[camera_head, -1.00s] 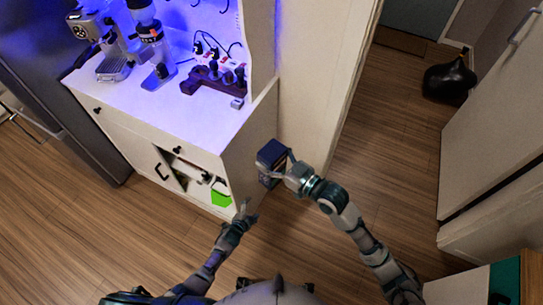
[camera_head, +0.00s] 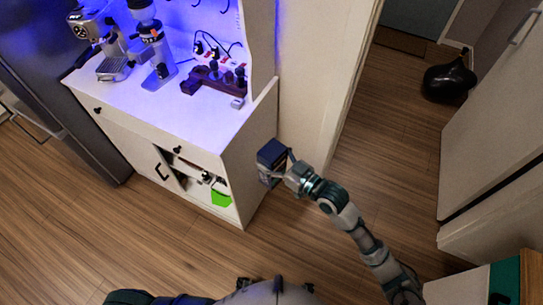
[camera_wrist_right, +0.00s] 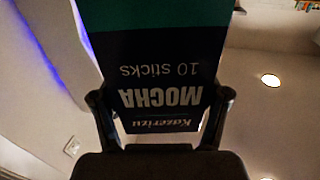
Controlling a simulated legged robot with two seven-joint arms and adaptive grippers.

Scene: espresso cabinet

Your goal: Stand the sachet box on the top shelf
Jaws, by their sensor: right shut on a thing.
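The sachet box (camera_head: 270,158) is dark blue and is held beside the right side of the white cabinet. My right gripper (camera_head: 284,168) is shut on it. In the right wrist view the box (camera_wrist_right: 170,75) fills the space between the two fingers (camera_wrist_right: 160,122); its label reads "Mocha 10 sticks" upside down, with a green band at one end. The top shelf is not clearly in view in the head view. My left gripper is out of view.
The cabinet's worktop (camera_head: 205,115) holds an espresso machine (camera_head: 100,45), a grinder (camera_head: 152,45) and a dark wooden stand (camera_head: 205,80). A green container (camera_head: 221,197) sits in the low open compartment. A black bag (camera_head: 448,80) lies on the floor at right.

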